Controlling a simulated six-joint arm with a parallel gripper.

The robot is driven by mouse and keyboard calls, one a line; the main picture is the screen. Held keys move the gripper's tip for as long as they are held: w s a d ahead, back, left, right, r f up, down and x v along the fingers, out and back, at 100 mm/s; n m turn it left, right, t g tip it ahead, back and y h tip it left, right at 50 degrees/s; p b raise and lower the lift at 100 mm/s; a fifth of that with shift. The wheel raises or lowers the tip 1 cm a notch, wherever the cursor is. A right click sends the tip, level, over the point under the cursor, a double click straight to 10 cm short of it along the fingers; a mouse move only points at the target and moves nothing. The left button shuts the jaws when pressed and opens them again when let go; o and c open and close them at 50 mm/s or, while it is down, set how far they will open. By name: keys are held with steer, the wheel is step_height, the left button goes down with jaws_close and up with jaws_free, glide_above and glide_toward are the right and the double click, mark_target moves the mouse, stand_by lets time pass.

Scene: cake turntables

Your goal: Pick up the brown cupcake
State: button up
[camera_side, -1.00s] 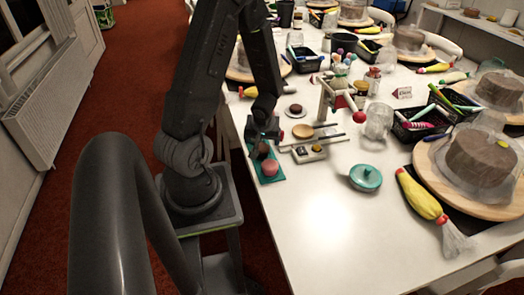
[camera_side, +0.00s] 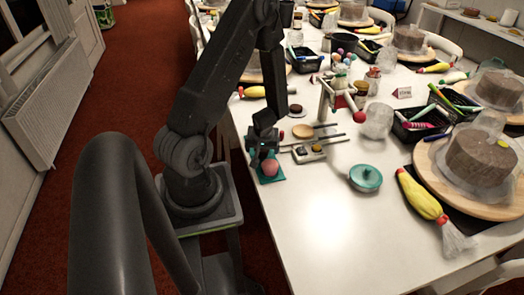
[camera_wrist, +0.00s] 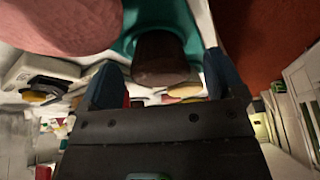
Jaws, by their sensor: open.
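The brown cupcake (camera_wrist: 160,58) shows in the wrist view between my two blue fingertips, with a gap visible on both sides. It sits on a teal tray (camera_wrist: 195,38). My gripper (camera_wrist: 163,80) is open around or just short of it; I cannot tell how deep the fingers reach. In the side view my gripper (camera_side: 263,146) is low over the back of the teal tray (camera_side: 278,178) and mostly hides the brown cupcake. A pink cupcake (camera_side: 270,168) stands on the tray in front of my gripper; it fills the upper left of the wrist view (camera_wrist: 60,22).
A scale (camera_side: 310,153) and a tan disc (camera_side: 302,131) lie right of the tray. A small stand with a red knob (camera_side: 359,117) rises behind. The front of the white table (camera_side: 325,220) is clear.

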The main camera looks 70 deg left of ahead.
steer(key=c, duration=1)
steer(key=shift+r, duration=0.2)
